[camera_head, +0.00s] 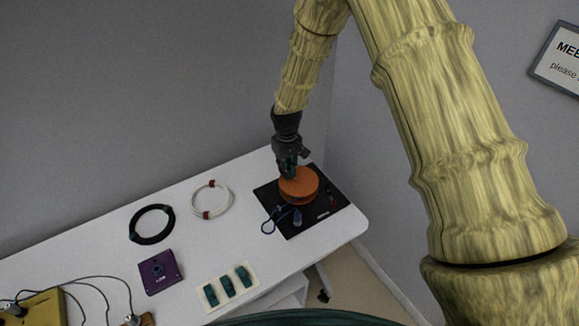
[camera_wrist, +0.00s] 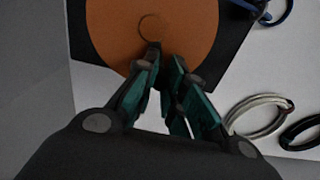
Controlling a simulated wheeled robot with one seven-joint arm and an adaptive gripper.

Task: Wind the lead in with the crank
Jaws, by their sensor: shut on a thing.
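An orange round reel (camera_head: 303,185) sits on a black base plate (camera_head: 327,211) near the right end of the table; the reel (camera_wrist: 110,28) also fills the top of the wrist view. My gripper (camera_head: 287,172) is over the reel's left side, pointing down. In the wrist view its teal fingers (camera_wrist: 166,62) come together near the reel's middle. They are shut on a small dark part, which looks like the crank's handle and is mostly hidden between them. A blue lead (camera_head: 268,226) lies in a loop at the plate's front left, with a blue-grey plug-like piece (camera_head: 297,218) beside it.
A white coil (camera_head: 224,200) and a black coil (camera_head: 152,240) lie left of the plate. A purple box (camera_head: 160,271), a cream strip with teal pieces (camera_head: 229,287) and a yellow box with wires (camera_head: 40,309) are nearer the front. A wall stands close behind.

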